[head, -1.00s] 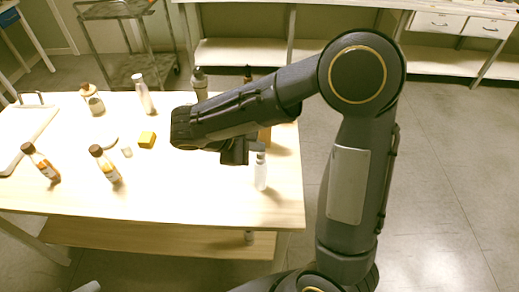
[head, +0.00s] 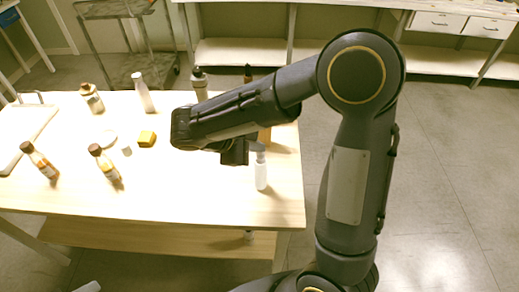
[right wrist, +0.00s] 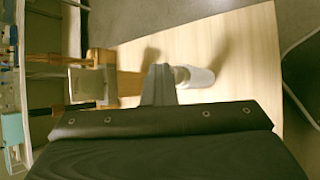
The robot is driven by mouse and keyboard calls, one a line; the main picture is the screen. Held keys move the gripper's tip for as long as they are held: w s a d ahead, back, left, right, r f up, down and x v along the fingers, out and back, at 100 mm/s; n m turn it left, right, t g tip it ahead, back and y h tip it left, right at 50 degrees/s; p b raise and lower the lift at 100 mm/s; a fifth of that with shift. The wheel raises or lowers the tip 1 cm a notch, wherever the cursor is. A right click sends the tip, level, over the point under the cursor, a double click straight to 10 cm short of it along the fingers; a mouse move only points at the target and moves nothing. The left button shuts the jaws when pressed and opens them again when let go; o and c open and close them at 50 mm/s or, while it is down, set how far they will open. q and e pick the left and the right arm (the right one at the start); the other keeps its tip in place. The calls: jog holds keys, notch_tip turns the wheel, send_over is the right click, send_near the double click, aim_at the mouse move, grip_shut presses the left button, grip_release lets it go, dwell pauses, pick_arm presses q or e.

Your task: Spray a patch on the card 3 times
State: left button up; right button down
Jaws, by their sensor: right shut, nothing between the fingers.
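A clear-white spray bottle (head: 261,176) stands upright near the table's right front edge. It also shows in the right wrist view (right wrist: 196,78), just right of my finger tips. My right gripper (head: 236,157) is shut and empty, at the left of the bottle's top in the head view; its closed fingers (right wrist: 159,84) show in the wrist view. I cannot tell whether they touch the bottle. My left gripper is not in view.
A brown bottle (head: 91,98), a pale bottle (head: 143,92) and a grey-capped bottle (head: 199,84) stand at the back. A tray (head: 24,142) lies at the left edge. The table's front middle is clear.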

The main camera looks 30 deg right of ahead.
jog(key=shift+s+f, duration=0.1)
jog(key=shift+f, duration=0.2)
jog(key=shift+r+p, duration=0.3)
jog(key=shift+r, duration=0.15)
notch_tip(320, 180, up, 6)
jog(key=p, duration=0.5)
dwell(0.4)
dwell(2.1)
